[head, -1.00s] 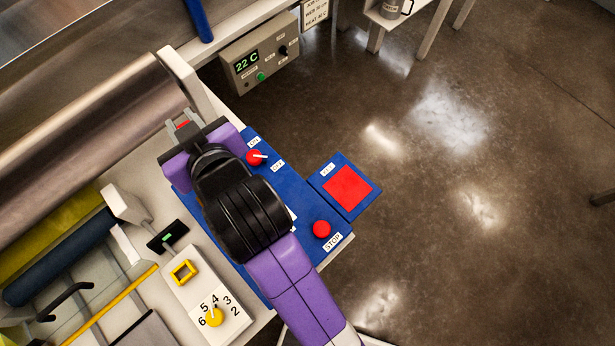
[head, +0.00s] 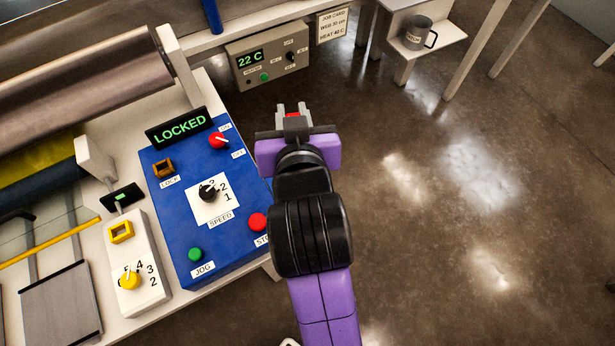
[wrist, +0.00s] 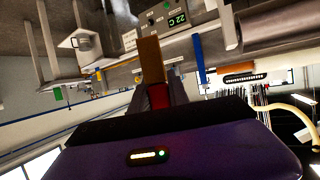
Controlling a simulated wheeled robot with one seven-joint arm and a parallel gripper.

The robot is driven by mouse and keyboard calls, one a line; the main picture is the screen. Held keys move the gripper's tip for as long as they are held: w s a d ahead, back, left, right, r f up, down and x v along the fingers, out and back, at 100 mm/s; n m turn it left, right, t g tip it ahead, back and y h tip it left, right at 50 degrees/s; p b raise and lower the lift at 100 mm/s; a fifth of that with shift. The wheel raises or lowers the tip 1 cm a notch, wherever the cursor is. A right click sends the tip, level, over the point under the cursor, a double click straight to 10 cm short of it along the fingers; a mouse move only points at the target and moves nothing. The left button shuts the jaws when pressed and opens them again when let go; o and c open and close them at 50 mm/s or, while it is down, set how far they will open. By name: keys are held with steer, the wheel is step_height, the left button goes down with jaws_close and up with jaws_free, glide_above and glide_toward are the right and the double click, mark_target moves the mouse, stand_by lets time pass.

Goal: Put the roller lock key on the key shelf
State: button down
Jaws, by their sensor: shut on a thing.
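My gripper (head: 292,108) is out over the floor, just right of the blue control panel. It is shut on the roller lock key, whose red part (head: 292,115) shows between the fingertips. In the wrist view the red part (wrist: 158,95) sits between the fingers and a brown bar (wrist: 151,60) sticks out beyond them. The key touches nothing else that I can see. No shelf marked for keys can be made out. A small white shelf (head: 446,34) at the upper right holds a grey mug (head: 418,34).
The blue panel (head: 185,240) has a lit LOCKED sign (head: 180,128), a square LOCK socket (head: 163,168), knobs and buttons. A grey heater box (head: 268,62) reads 22 C. A job card (head: 332,24) hangs beside it. Floor to the right is open.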

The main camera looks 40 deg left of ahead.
step_height(320, 180, down, 18)
steer(key=shift+r+b, duration=0.25)
steer(key=shift+b, duration=0.1)
steer(key=shift+f, duration=0.15)
steer(key=c, duration=1.3)
jaws_free()
steer(key=shift+o, duration=0.2)
steer(key=shift+s+d+r, duration=0.1)
steer(key=shift+d+r, duration=0.05)
steer(key=shift+r, duration=0.05)
steer(key=v, duration=1.1)
steer(key=shift+s+d+r, duration=0.2)
steer(key=shift+d, duration=0.05)
